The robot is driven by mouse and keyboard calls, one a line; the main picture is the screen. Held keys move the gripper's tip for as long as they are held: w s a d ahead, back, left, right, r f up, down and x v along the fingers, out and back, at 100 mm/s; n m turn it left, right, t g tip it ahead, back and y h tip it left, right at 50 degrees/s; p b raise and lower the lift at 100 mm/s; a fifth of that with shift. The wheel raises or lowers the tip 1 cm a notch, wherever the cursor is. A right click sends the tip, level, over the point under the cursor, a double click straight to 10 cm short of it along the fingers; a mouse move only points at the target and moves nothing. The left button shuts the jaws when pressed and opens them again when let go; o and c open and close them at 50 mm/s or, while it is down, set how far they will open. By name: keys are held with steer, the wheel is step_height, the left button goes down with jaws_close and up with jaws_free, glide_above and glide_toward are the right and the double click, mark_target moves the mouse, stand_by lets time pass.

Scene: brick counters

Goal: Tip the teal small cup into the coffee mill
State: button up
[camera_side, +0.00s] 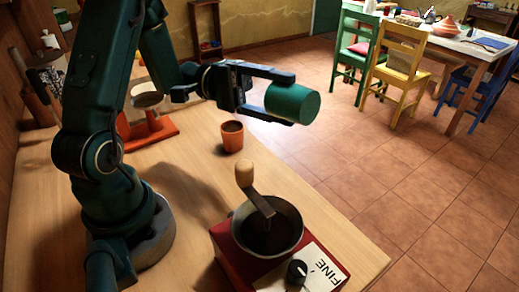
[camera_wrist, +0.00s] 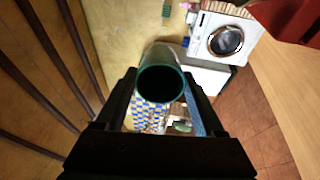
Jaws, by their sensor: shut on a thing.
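The teal small cup (camera_side: 298,104) is held in the air by my gripper (camera_side: 284,99), with one finger on each side of it. It lies about on its side in the side view, its closed end facing right. In the wrist view its round dark mouth (camera_wrist: 162,84) faces the camera, between the two fingers; I see no contents inside. The coffee mill (camera_side: 228,262) stands on the counter at the lower middle of the side view, with an open round hopper (camera_side: 268,232) and a crank with a wooden knob. The cup is apart from the mill, higher and farther back in the picture.
An orange cup (camera_side: 232,136) stands on the wooden counter (camera_side: 190,170) behind the mill. An orange-red stand with a pan (camera_side: 148,118) is farther back left. The mill's front has a FINE label and black dial. The counter's edge runs along the right, above the tiled floor.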

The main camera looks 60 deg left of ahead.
steer(key=s+d+m+g+y, duration=0.2)
steer(key=s+d+m+g, duration=0.1)
steer(key=d+m+g, duration=0.1)
steer(key=s+d+m+g+y, duration=0.2)
steer(key=s+d+m+g, duration=0.2)
steer(key=d+g, duration=0.1)
steer(key=s+d+m+g+y, duration=0.2)
steer(key=s+d+m+g, duration=0.1)
steer(key=g, duration=0.4)
steer(key=shift+s+d+f+m, duration=0.1)
steer(key=shift+s+d+m, duration=0.15)
steer(key=shift+d+m, duration=0.5)
steer(key=shift+s+d+m+g+y, duration=0.25)
steer(key=shift+s+g+y, duration=0.1)
steer(key=shift+y, duration=0.25)
steer(key=t+y, duration=0.2)
steer(key=t, duration=0.1)
steer(key=s+d+r+t+y, duration=0.1)
steer(key=y, duration=0.1)
steer(key=shift+m+t, duration=0.3)
steer(key=shift+t, duration=0.05)
steer(key=t+y, duration=0.2)
steer(key=r+t+y, duration=0.1)
steer(key=t+y, duration=0.1)
steer(key=t, duration=0.1)
steer(key=shift+s+d+r+t+y, duration=0.1)
steer(key=shift+s+t+y, duration=0.1)
steer(key=shift+t+y, duration=0.15)
